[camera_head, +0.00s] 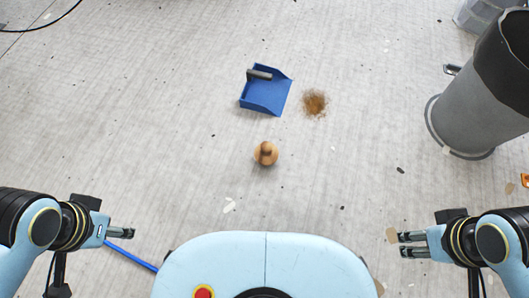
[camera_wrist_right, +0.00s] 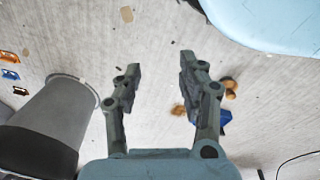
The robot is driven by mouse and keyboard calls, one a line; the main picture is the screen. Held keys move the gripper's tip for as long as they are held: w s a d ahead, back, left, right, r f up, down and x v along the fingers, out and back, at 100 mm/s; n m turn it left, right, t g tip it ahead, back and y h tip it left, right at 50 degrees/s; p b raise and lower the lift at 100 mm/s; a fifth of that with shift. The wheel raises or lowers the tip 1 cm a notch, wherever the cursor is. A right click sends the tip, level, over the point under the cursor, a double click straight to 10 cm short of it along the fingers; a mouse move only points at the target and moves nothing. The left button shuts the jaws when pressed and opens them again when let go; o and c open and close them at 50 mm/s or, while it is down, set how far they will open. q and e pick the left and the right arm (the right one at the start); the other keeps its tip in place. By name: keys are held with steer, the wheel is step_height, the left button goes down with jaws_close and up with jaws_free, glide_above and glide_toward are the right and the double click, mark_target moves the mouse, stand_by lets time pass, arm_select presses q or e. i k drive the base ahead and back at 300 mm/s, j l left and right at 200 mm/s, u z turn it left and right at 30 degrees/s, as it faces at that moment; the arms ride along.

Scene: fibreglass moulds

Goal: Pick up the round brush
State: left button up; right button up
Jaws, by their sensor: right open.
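The round brush (camera_head: 266,153), tan with a dark knob on top, stands on the floor near the middle of the head view. In the right wrist view the brush (camera_wrist_right: 230,86) is partly hidden behind a finger. My right gripper (camera_head: 405,244) is open and empty, well to the right of the brush and lower in the picture; its parted fingers also show in the right wrist view (camera_wrist_right: 160,66). My left gripper (camera_head: 128,233) is at lower left, far from the brush, and its finger gap is not clear.
A blue dustpan (camera_head: 265,98) with a dark handle lies beyond the brush, beside a brown dirt pile (camera_head: 314,102). A tall grey bin (camera_head: 474,105) stands at right. Small scraps dot the floor. Floor around the brush is mostly clear.

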mark_target(266, 153)
steer(key=k+j, duration=0.1)
steer(key=k, duration=0.15)
steer(key=i+j+z, duration=0.15)
steer(key=j+z, duration=0.15)
steer(key=z, duration=0.2)
steer(key=i+j+z, duration=0.1)
steer(key=j+z, duration=0.25)
steer(key=z, duration=0.15)
steer(key=i+j+z, duration=0.1)
steer(key=j, duration=1.35)
steer(key=i+z, duration=0.05)
steer(key=i, duration=0.05)
